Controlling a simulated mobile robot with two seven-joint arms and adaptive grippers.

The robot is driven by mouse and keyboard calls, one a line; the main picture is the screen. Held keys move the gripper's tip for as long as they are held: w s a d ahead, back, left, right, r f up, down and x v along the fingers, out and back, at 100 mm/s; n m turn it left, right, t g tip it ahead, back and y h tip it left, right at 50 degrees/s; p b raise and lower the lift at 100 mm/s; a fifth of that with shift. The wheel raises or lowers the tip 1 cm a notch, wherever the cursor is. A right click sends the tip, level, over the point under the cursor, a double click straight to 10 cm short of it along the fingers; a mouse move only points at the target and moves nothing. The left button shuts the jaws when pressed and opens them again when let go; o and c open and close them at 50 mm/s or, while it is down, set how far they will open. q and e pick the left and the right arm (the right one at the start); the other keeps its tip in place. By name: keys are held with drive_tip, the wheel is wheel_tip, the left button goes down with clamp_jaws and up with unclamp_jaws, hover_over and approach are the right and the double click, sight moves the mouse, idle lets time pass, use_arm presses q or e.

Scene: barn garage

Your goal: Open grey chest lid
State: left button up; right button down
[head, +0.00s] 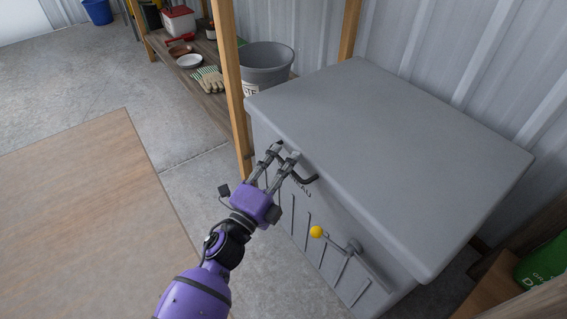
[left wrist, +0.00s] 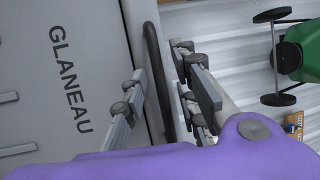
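The grey chest (head: 385,130) stands against the corrugated wall with its lid (head: 390,120) lying flat and closed. A dark handle (head: 307,182) sits at the chest's front, near the lid's edge. My left gripper (head: 285,153) is at this handle. In the left wrist view, the dark handle bar (left wrist: 157,80) runs between the two separated fingers of my left gripper (left wrist: 168,88), closer to the left finger. Gaps show beside the bar, and I cannot tell whether either finger touches it. The lettering "GLANEAU" shows on the chest front. My right gripper is not in view.
A yellow ball (head: 316,231) on a grey rod shows before the chest's lower front. A wooden post (head: 232,90) stands close at the chest's left corner. A grey bucket (head: 265,72) and gloves (head: 209,79) are behind it. A wooden tabletop (head: 80,210) lies left.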

use_arm(q)
clamp_jaws()
drive_tip(key=shift+r, duration=0.1)
idle(0.4)
